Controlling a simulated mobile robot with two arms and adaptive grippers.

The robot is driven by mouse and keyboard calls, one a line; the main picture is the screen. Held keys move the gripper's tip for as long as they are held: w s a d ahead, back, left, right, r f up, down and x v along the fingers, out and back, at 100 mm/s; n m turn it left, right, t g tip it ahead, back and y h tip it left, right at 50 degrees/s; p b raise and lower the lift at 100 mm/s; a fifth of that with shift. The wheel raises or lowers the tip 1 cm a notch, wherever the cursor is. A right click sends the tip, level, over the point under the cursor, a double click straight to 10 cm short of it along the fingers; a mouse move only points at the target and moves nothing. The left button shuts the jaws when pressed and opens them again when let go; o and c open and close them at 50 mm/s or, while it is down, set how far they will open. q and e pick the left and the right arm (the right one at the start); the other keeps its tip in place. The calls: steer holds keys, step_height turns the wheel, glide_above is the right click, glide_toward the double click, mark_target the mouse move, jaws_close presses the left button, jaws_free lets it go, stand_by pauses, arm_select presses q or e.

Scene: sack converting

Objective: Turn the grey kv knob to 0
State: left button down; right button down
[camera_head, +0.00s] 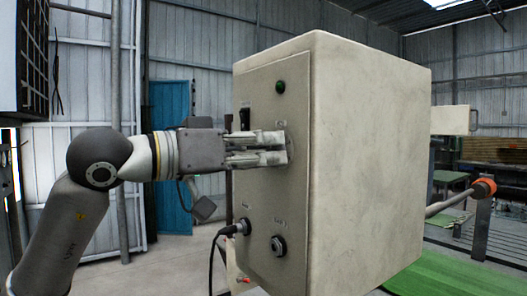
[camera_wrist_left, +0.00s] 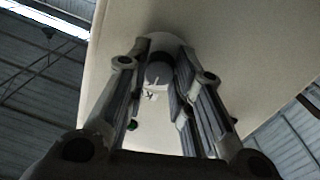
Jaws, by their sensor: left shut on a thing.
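The grey kv knob (camera_wrist_left: 158,73) shows in the left wrist view between the finger pads, on a pale round plate with a small white mark beside it. My left gripper (camera_head: 281,148) reaches in from the left at the front panel of a cream cabinet (camera_head: 365,160). Its fingers are shut on the knob, one on each side. In the head view the fingers hide the knob. The knob's scale and pointer are too small or hidden to read. My right gripper is not in view.
The panel also has a green lamp (camera_head: 280,87), a black switch (camera_head: 244,117), a socket with a black cable (camera_head: 243,227) and a second round socket (camera_head: 278,245). A grey bar with an orange end (camera_head: 484,187) is at right. Open floor shows left of the cabinet.

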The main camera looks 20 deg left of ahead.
arm_select(q)
steer(key=n+b, duration=0.5)
steer(key=n, duration=0.7)
steer(key=n+t+b, duration=0.1)
steer(key=n+b, duration=0.3)
steer(key=n, duration=0.8)
steer(key=shift+y+b, duration=0.35)
steer(key=shift+y, duration=0.05)
steer(key=shift+d+n, duration=0.1)
steer(key=shift+n, duration=0.3)
